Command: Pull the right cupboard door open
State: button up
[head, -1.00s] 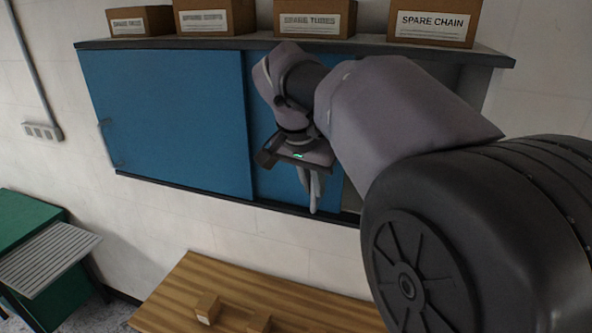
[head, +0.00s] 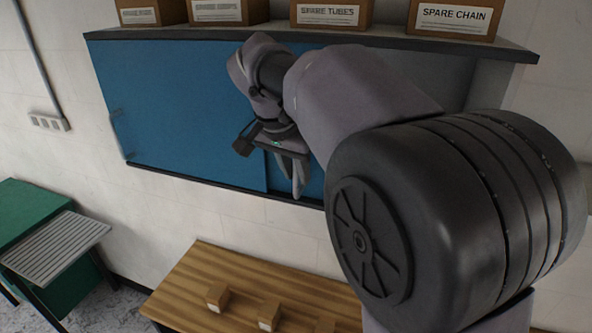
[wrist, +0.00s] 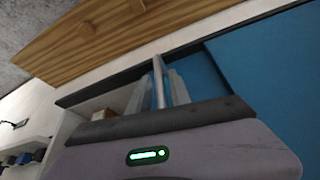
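The wall cupboard (head: 200,183) has two flat blue sliding doors. The left door (head: 175,110) is in front and has a bar handle at its far left. The right door (head: 314,180) sits behind it, mostly hidden by my arm; it also shows in the wrist view (wrist: 200,78). My gripper (head: 297,182) is at the right door, just right of the left door's edge. In the wrist view, my gripper's fingers (wrist: 158,92) lie on both sides of the right door's upright bar handle (wrist: 158,75), shut on it. Beside this door the cupboard stands open, showing a shelf and box (wrist: 98,118).
Labelled cardboard boxes, among them spare tubes (head: 331,14) and spare chain (head: 452,18), stand on the cupboard top. A wooden bench (head: 190,285) with small boxes stands below. A green cabinet (head: 30,213) is at the left.

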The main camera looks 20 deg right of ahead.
jog(key=shift+o, duration=0.3)
jog(key=p+v, duration=0.3)
jog(key=v, duration=1.4)
jog(key=shift+s+r, duration=0.15)
jog(key=shift+s, duration=0.05)
jog(key=shift+a, duration=0.1)
